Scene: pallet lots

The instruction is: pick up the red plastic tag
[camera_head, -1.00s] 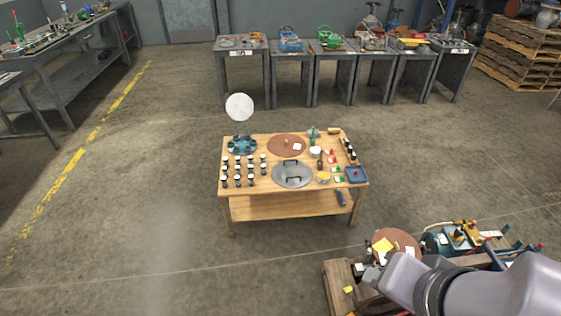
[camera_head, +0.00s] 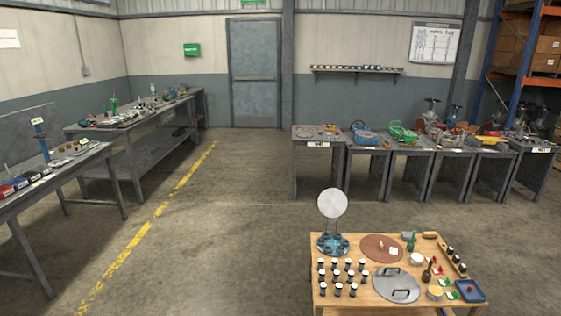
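Small red pieces, with green and white ones, lie at the right side of the wooden table (camera_head: 335,297), near the blue tray (camera_head: 470,290). One small red piece (camera_head: 437,269) lies beside a dark-handled tool (camera_head: 428,270). Another red spot shows inside the blue tray. They are too small for me to tell which, if any, is the red plastic tag. My gripper and arm are not in view now.
Grey benches stand behind and left. Open floor runs along the yellow line (camera_head: 140,233) towards the door (camera_head: 255,75).

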